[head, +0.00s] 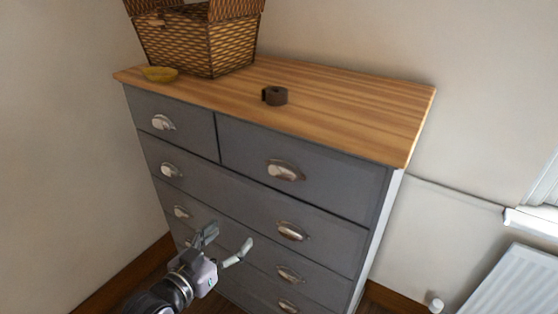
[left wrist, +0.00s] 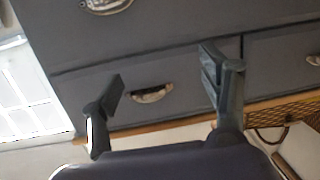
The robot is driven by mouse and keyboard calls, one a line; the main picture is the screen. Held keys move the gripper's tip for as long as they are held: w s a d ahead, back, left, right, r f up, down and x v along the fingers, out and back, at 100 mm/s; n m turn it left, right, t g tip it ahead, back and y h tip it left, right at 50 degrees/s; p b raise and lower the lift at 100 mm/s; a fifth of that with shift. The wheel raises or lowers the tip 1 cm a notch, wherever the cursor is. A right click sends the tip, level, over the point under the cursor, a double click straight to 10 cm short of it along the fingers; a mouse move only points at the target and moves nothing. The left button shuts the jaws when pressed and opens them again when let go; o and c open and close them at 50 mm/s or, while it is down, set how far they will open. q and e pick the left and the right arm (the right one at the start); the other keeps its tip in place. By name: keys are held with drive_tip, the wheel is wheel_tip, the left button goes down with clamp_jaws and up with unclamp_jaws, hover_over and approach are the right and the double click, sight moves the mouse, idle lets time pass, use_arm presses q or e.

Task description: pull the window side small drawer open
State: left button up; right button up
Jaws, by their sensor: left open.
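The window side small drawer (head: 300,185) is the grey top drawer on the right of the chest in the head view, flush and closed. Its metal cup handle (head: 285,170) is clear of my gripper. My left gripper (head: 228,242) is open and empty, in front of the lower drawers, below and left of that handle. In the left wrist view the chest appears upside down. There the drawer's handle (left wrist: 152,94) shows between the spread fingers of my left gripper (left wrist: 163,68), apart from them. My right gripper is in neither view.
The other small drawer (head: 195,128) and the wide drawers below are closed. A radiator (head: 515,285) is at the right.

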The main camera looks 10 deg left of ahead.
sight(278, 172)
use_arm(q)
drive_tip(key=shift+o, duration=1)
wheel_tip(278, 172, up, 10)
drive_tip(key=s+d+m+t+h, duration=0.1)
drive_tip(key=s+d+h, duration=0.1)
drive_tip(key=shift+s+d+r+p, duration=0.15)
drive_tip(key=shift+s+d+p, duration=0.15)
drive_tip(key=shift+s, duration=0.1)
drive_tip(key=p+x, duration=0.2)
drive_tip(key=x, duration=0.6)
drive_tip(key=p+x, duration=0.2)
drive_tip(key=x, duration=0.7)
drive_tip(key=shift+w+r, duration=0.2)
drive_tip(key=shift+r, duration=0.05)
drive_tip(key=c, duration=1.5)
drive_tip(key=shift+o, duration=0.2)
